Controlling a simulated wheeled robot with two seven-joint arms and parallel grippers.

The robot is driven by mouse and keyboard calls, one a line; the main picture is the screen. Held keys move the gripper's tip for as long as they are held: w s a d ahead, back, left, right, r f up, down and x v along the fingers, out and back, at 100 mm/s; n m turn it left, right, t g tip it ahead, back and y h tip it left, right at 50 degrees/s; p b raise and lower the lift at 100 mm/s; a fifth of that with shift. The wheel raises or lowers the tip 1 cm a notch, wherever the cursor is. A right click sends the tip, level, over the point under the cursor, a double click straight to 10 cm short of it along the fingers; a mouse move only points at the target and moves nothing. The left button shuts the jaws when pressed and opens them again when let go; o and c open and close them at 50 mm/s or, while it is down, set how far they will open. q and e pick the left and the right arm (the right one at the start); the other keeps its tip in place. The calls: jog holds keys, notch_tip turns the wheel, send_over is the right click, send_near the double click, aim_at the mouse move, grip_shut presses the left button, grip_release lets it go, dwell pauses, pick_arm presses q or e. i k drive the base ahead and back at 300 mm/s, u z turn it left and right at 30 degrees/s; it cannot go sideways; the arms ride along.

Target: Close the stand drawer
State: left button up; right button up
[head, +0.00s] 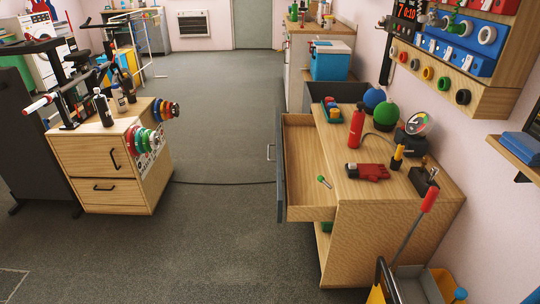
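The wooden stand (385,240) is at the right in the head view. Its drawer (305,205) is pulled out toward the left, with its inside showing. The drawer has a dark grey front (281,185) and a metal handle (269,152) on the side facing the open floor. A small green-headed item (323,181) lies by the drawer's inner side; I cannot tell if it is inside or on the stand's edge. Neither of my grippers is in view.
A wooden cabinet (100,165) with weight plates stands at left. Grey floor (215,200) between is clear but for a dark cable (215,184). Bins (420,287) stand at front right.

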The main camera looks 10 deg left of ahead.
aim_at(308, 199)
jog(key=u, duration=0.7)
jog(key=i, duration=0.7)
jog(key=u, duration=0.4)
jog(key=i, duration=0.8)
jog(key=z, duration=0.85)
jog(key=i, duration=0.35)
jog(key=z, duration=2.05)
jog(key=k, duration=0.8)
jog(key=u, duration=0.9)
jog(key=i, duration=0.8)
jog(key=z, duration=0.05)
